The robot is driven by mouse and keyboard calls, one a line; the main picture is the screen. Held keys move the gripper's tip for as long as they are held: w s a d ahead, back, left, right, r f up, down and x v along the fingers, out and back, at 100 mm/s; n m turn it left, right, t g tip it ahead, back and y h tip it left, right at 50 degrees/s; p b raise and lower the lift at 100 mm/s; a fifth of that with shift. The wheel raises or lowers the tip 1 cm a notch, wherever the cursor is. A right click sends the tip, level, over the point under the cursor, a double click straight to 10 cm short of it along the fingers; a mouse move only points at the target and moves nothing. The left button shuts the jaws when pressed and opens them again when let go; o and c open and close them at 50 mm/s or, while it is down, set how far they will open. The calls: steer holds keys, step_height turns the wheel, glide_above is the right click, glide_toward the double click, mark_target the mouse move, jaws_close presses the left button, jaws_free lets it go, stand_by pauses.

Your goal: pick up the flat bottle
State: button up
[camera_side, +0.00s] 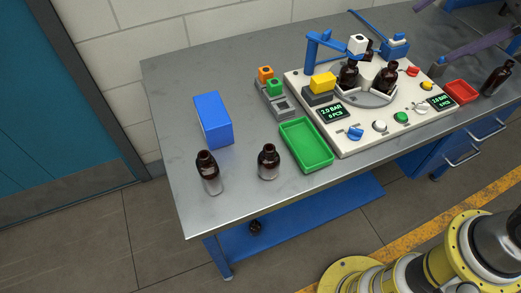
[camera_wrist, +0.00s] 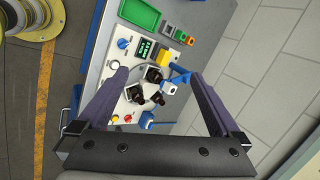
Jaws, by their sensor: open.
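Several amber bottles with dark caps are in the side view. One bottle (camera_side: 207,172) and a rounder bottle (camera_side: 268,162) stand at the table's near left. Another bottle (camera_side: 496,79) is at the right edge. Others, such as this bottle (camera_side: 348,75) and this bottle (camera_side: 387,79), are on the machine's round plate. I cannot tell for sure which bottle is the flat one. My gripper (camera_wrist: 155,76) is open and empty in the wrist view, its fingers wide apart above the machine. Part of it shows at the upper right of the side view.
The white machine panel (camera_side: 345,142) carries knobs, displays and blue arms. A green tray (camera_side: 306,145), a blue box (camera_side: 213,120), a grey block with coloured buttons (camera_side: 272,98) and a red tray (camera_side: 461,92) stand around it.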

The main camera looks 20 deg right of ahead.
steer(key=w+a+m+g+y, duration=0.2)
steer(key=w+a+m, duration=0.2)
steer(key=w+a, duration=0.55)
steer(key=g, duration=0.4)
glide_above(202, 165)
steer(key=w+d, duration=0.1)
steer(key=d, duration=0.4)
step_height(202, 165, down, 19)
steer(key=x, duration=0.6)
steer(key=shift+s+a+f, duration=0.1)
steer(key=shift+a+f, duration=0.05)
steer(key=shift+f, duration=0.25)
steer(key=shift+x, duration=3.2)
steer(key=shift+c, duration=0.3)
